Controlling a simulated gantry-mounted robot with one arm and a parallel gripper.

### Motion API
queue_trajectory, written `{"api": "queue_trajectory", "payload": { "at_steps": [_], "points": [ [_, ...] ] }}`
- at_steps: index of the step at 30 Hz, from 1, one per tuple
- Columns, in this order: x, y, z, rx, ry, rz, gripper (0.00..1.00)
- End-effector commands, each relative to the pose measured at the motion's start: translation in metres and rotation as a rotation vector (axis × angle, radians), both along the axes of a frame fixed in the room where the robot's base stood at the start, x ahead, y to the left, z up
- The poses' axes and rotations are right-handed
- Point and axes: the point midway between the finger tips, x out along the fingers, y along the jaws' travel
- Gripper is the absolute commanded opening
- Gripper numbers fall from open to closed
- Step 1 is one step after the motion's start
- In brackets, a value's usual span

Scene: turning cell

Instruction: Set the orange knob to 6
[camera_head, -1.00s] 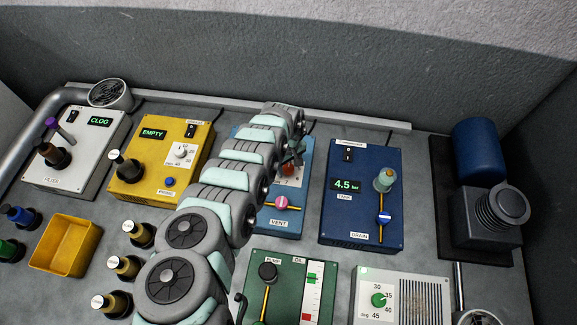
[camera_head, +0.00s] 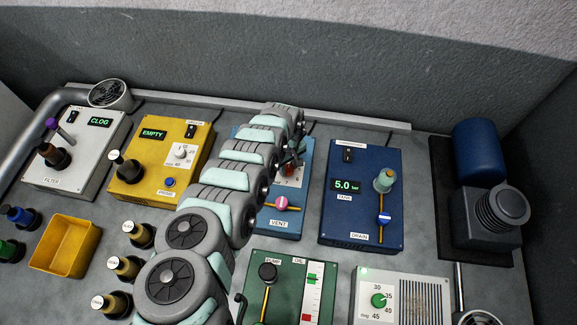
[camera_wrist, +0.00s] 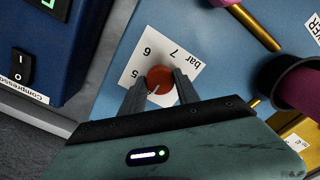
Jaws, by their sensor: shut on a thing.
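The orange knob (camera_wrist: 160,78) sits on a white dial plate (camera_wrist: 134,62) marked 5, 6, 7 and "bar", on a light blue panel (camera_wrist: 215,60). My gripper (camera_wrist: 160,82) is shut on the knob, with one finger on each side. A short pale pointer line on the knob shows toward the lower left, on the side of the 5; its exact reading is hard to tell. The tank display (camera_head: 345,185) on the dark blue panel reads 5.0.
The dark blue panel (camera_head: 335,223) stands close to the right of the light blue one. A pink vent knob (camera_head: 282,203) is just below the dial. The yellow panel (camera_head: 135,180) is to the left, and a green panel (camera_head: 262,306) is in front.

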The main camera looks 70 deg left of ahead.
Motion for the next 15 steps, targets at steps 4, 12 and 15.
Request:
{"api": "queue_trajectory", "payload": {
  "at_steps": [4,12,15],
  "points": [
    [0.0000,-0.0001,0.0003,0.000,0.000,-0.007,0.00],
    [0.0003,-0.0008,0.0014,0.000,0.002,-0.101,0.00],
    [0.0004,-0.0008,0.0019,-0.001,0.003,-0.171,0.00]
  ]
}}
